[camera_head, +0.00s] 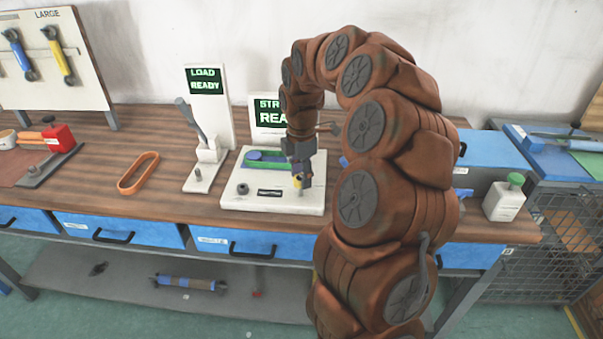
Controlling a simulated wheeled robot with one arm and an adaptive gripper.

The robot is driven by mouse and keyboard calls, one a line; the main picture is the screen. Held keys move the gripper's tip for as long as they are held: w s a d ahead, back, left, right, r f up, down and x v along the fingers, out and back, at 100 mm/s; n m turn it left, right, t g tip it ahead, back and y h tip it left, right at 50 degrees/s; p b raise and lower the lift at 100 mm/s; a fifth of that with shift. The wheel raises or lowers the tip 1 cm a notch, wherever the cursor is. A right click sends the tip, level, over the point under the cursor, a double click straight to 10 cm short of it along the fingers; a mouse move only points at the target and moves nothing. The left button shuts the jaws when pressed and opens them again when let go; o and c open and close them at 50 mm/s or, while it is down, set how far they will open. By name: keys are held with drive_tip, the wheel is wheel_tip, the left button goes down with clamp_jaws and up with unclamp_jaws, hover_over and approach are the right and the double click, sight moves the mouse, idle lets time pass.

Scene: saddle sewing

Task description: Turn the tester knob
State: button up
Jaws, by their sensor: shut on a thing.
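The white tester (272,206) lies on the wooden bench, with a dark screen (268,112) behind it that is partly hidden by my arm. A green strap piece with a blue round end (266,159) lies on the tester's top. A small dark round part (243,188) and a dark label (270,192) are near its front edge. My gripper (298,182) points down at the right front of the tester and is shut on a small part there, which I take as the tester knob. The fingers hide most of that knob, so its angle cannot be read.
A white stand (211,110) with a "LOAD READY" screen and grey lever is left of the tester. An orange loop (138,173) lies on the bench, with a red clamp (58,138) farther left. A white bottle with green cap (505,198) stands at the right.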

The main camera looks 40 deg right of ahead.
drive_tip(key=n+p, duration=0.1)
drive_tip(key=n, duration=0.2)
drive_tip(key=shift+a+n, duration=0.1)
drive_tip(key=shift+n, duration=0.2)
drive_tip(key=shift+n+p, duration=0.75)
drive_tip(key=shift+n, duration=1.05)
drive_tip(key=o, duration=1.1)
drive_tip(key=shift+o, duration=0.2)
wheel_tip(320, 180, up, 12)
